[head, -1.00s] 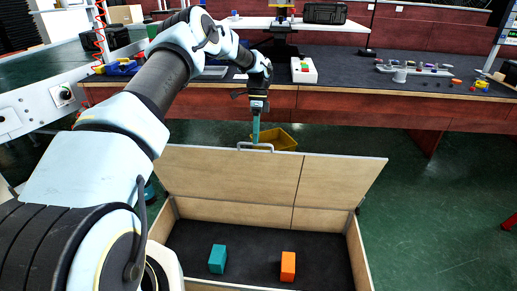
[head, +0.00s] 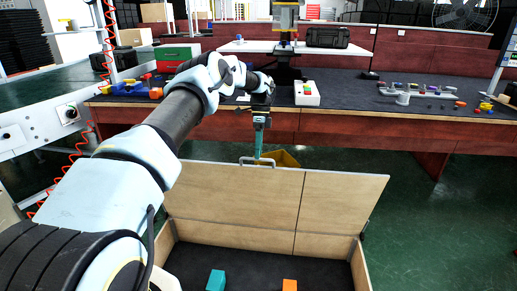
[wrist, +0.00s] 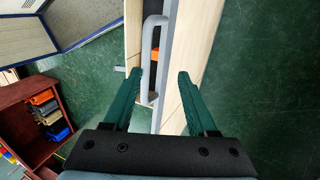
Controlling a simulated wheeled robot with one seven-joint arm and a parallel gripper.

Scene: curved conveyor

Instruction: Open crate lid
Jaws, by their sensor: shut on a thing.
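The crate lid (head: 235,205) is a light wooden panel that stands raised, leaning back at the far side of the open crate (head: 190,257). A grey handle (head: 243,161) sits on the lid's top edge; it also shows in the wrist view (wrist: 147,55). My gripper (head: 258,156) points down at the handle, its teal fingers shut on it. In the wrist view my gripper (wrist: 159,72) has one finger on each side of the handle. The exact contact is hard to see.
Inside the crate are a teal block (head: 216,280) and an orange block (head: 289,285). A yellow bin (head: 285,159) is on the green floor behind the lid. A long workbench (head: 350,125) with small parts stands beyond. A conveyor (head: 40,130) is at left.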

